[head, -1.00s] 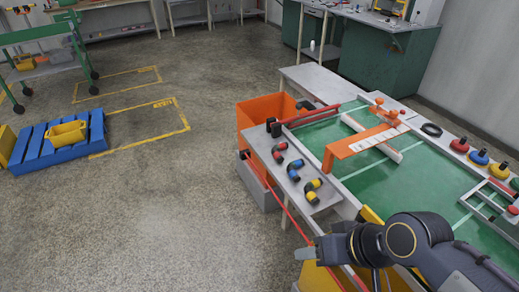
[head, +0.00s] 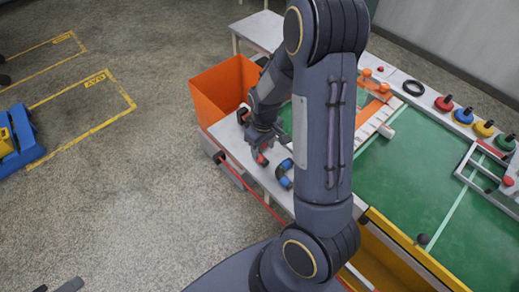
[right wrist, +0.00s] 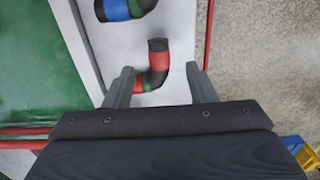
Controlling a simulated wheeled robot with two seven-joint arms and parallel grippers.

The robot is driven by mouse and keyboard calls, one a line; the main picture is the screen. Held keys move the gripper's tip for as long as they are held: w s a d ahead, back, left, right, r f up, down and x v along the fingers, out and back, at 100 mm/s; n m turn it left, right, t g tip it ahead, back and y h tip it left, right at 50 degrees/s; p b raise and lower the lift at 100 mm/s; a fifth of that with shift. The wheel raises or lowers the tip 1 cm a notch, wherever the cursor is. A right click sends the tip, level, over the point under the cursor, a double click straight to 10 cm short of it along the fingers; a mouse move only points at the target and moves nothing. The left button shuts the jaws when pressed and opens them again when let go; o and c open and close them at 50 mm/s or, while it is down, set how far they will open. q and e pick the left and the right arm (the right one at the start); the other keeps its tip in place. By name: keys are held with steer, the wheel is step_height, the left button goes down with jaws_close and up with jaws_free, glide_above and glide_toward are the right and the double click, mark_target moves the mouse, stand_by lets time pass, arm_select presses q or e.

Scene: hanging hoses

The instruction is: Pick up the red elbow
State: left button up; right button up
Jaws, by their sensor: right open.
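In the right wrist view my right gripper (right wrist: 159,72) is open, with one finger on each side of the elbow and gaps between. A dark piece (head: 68,286) at the bottom left edge of the head view may be part of my left gripper; its jaw state is not clear.
A blue elbow (head: 285,173) lies close beside, also seen in the right wrist view (right wrist: 117,9). An orange bin (head: 222,92) stands at the table's far left corner. My arm hides part of the green board (head: 410,165).

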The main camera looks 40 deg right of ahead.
mark_target(265, 160)
steer(key=shift+s+f, duration=0.25)
steer(key=shift+f, duration=0.75)
step_height(265, 160, down, 4)
steer(key=shift+s+f+p, duration=0.1)
steer(key=shift+f+p, duration=0.15)
steer(key=shift+p, duration=0.1)
steer(key=c, duration=1.1)
